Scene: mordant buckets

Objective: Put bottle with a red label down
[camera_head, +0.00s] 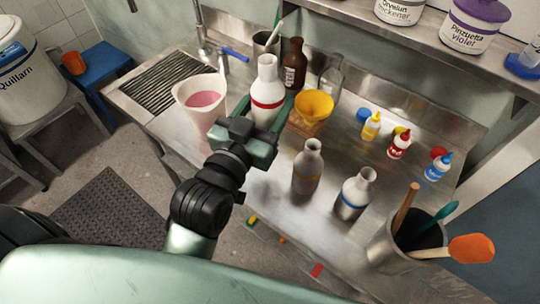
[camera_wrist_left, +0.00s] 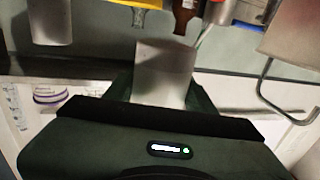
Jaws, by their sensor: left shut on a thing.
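The bottle with a red label (camera_head: 267,76) is white with a red band and a narrow neck. It looks close to upright over the back part of the steel counter (camera_head: 265,200). My left gripper (camera_head: 264,116) is shut on its lower body, with a finger on each side. In the left wrist view the pale bottle (camera_wrist_left: 165,70) sits between the dark fingers (camera_wrist_left: 167,92). The gripper hides the bottle's base, so I cannot tell whether it touches the counter. My right gripper is not in view.
A jug of pink liquid (camera_head: 201,104) stands close left of the bottle, a yellow funnel (camera_head: 314,104) close right. Brown bottle (camera_head: 294,65) is behind. Two bottles (camera_head: 307,168) (camera_head: 354,194) and a utensil pot (camera_head: 405,248) stand in front and right. Small dye bottles (camera_head: 399,144) stand right.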

